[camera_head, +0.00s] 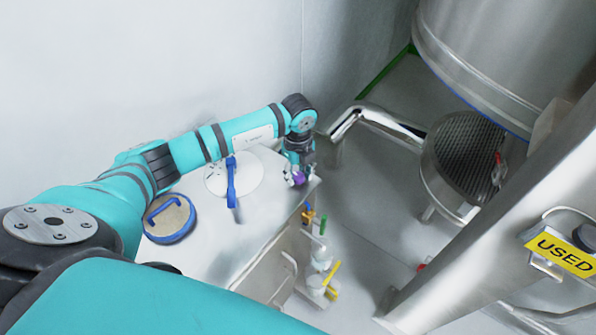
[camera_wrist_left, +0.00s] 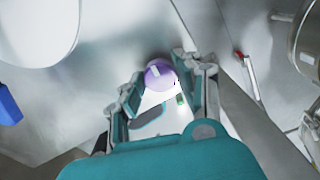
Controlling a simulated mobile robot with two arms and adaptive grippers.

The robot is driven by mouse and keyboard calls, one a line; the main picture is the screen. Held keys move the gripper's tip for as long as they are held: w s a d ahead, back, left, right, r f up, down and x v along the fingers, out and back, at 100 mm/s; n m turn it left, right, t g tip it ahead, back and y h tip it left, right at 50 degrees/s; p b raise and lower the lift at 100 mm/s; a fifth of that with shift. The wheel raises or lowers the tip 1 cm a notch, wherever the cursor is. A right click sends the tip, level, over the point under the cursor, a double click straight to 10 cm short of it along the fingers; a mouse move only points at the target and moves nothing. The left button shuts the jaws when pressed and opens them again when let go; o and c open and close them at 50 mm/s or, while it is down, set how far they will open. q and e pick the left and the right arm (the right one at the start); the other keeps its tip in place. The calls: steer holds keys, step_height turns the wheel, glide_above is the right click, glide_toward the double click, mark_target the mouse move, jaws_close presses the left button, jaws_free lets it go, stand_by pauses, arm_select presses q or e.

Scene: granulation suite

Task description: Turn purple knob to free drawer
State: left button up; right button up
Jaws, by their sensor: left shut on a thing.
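The purple knob (camera_head: 299,178) is at the far right corner of a white cabinet top, mostly hidden by my left gripper (camera_head: 296,172). In the left wrist view the round purple knob (camera_wrist_left: 160,75) lies between the two fingers of my left gripper (camera_wrist_left: 164,80), near their tips. The gripper is shut on the knob. The cabinet (camera_head: 255,235) has a front face with a handle (camera_head: 288,268); its drawer cannot be clearly made out. My right gripper is not in view.
On the cabinet top are a blue-rimmed round sieve (camera_head: 170,222) and a white disc (camera_head: 215,182) with a blue-handled tool (camera_head: 231,180). Bottles and coloured tools (camera_head: 320,265) are beside the cabinet's front. A steel vessel (camera_head: 490,50), a perforated step (camera_head: 463,150) and a "USED" sign (camera_head: 562,254) are to the right.

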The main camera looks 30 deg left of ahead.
mark_target(298, 176)
arm_select(q)
steer(key=shift+w+n, duration=0.1)
steer(key=shift+n, duration=0.7)
steer(key=o, duration=1.1)
steer(key=shift+o, duration=0.2)
step_height(298, 176, up, 12)
